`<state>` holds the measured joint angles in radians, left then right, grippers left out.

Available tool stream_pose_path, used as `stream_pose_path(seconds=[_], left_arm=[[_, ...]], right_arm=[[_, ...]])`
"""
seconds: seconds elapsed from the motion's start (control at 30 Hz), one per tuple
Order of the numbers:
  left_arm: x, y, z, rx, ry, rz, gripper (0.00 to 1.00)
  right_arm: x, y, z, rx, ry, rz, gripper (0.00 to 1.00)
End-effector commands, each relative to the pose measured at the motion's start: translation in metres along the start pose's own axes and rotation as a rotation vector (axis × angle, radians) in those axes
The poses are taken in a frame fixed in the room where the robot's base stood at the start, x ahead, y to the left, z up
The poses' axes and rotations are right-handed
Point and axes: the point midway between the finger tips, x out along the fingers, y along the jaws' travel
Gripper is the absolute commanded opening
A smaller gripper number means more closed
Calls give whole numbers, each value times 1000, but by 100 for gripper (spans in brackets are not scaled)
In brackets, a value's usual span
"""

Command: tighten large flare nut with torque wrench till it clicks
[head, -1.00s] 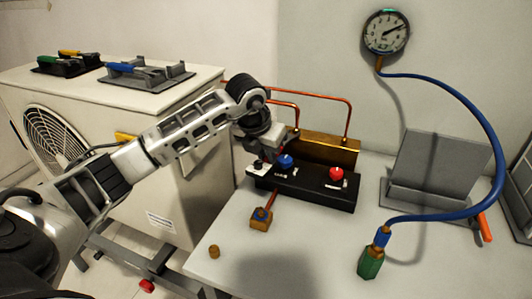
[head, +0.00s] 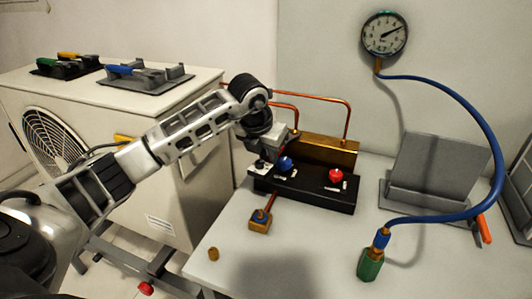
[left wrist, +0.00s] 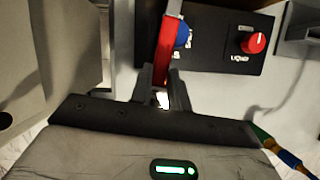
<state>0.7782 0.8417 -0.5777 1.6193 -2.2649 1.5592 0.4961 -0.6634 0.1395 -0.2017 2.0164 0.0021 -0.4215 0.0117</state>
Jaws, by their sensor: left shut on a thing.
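My left gripper (head: 265,152) is at the left end of the black manifold (head: 305,188), beside the blue knob (head: 286,163). In the left wrist view its fingers (left wrist: 162,85) are shut on a narrow red bar (left wrist: 167,45). The bar reaches up past the blue knob (left wrist: 183,36) and partly covers it. I cannot tell whether it is the torque wrench; its far end is cut off. A brass fitting (head: 260,224) with a blue spot sits at the end of a copper pipe in front of the manifold. A small brass nut (head: 213,254) stands on the bench. My right gripper is not in view.
Tool holders with blue (head: 122,69), green (head: 46,61) and yellow (head: 69,54) handles stand on the white unit. A blue hose (head: 490,130) links the gauge (head: 384,33) to a green fitting (head: 370,265). A grey stand (head: 435,175) is at the right.

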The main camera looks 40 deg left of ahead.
Motion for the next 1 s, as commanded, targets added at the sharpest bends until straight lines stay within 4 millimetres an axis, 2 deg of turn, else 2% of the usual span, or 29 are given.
stream_pose_path(seconds=[0.03,0.9,0.93,0.97,1.0], left_arm=[[4,0,0,-1,-3,-1,0],[8,0,10,0,-4,0,0],[8,0,10,0,-4,0,9],[8,0,10,0,-4,0,1],[8,0,10,0,-4,0,0]], right_arm=[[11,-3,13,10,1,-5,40],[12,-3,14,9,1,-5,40],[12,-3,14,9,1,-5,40],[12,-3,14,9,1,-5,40],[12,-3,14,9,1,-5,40]])
